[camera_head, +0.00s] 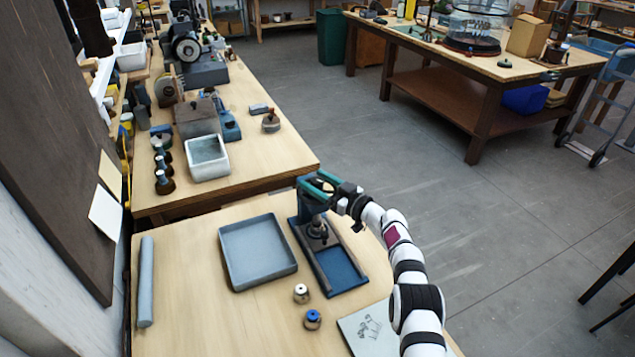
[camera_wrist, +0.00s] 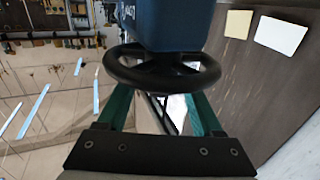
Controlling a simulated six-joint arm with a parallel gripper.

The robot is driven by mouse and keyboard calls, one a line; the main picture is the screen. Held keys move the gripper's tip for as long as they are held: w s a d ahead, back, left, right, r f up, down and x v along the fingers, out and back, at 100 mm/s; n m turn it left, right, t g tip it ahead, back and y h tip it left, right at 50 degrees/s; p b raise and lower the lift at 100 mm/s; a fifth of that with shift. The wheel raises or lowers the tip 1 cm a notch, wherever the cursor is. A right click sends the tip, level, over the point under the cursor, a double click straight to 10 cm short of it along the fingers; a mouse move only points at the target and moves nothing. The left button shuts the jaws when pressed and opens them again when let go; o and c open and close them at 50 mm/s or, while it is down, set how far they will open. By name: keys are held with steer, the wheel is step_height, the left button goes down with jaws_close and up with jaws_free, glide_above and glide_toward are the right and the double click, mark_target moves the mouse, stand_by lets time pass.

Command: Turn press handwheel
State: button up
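The blue press (camera_head: 340,268) stands on the near bench, with its upright column at the back. In the wrist view its blue body (camera_wrist: 170,22) fills the top middle. The black spoked handwheel (camera_wrist: 160,72) lies just below that body in the picture. My gripper (camera_head: 318,188) is at the top of the press, reaching in from the right. Its two green fingers (camera_wrist: 160,100) are spread wide, one toward each side of the wheel. The wheel's rim covers the fingertips, so I cannot tell whether they touch it. In the head view I cannot make out the handwheel clearly.
A grey tray (camera_head: 258,252) lies left of the press. Two small knobbed parts, one white-topped (camera_head: 301,293) and one blue-topped (camera_head: 312,319), stand in front. A grey roll (camera_head: 146,282) lies at the bench's left, and a drawing sheet (camera_head: 368,332) at the front right.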

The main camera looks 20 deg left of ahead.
steer(key=shift+d, duration=0.15)
steer(key=v, duration=1.5)
steer(key=shift+s+d, duration=0.15)
steer(key=shift+d, duration=0.1)
steer(key=shift+a, duration=0.1)
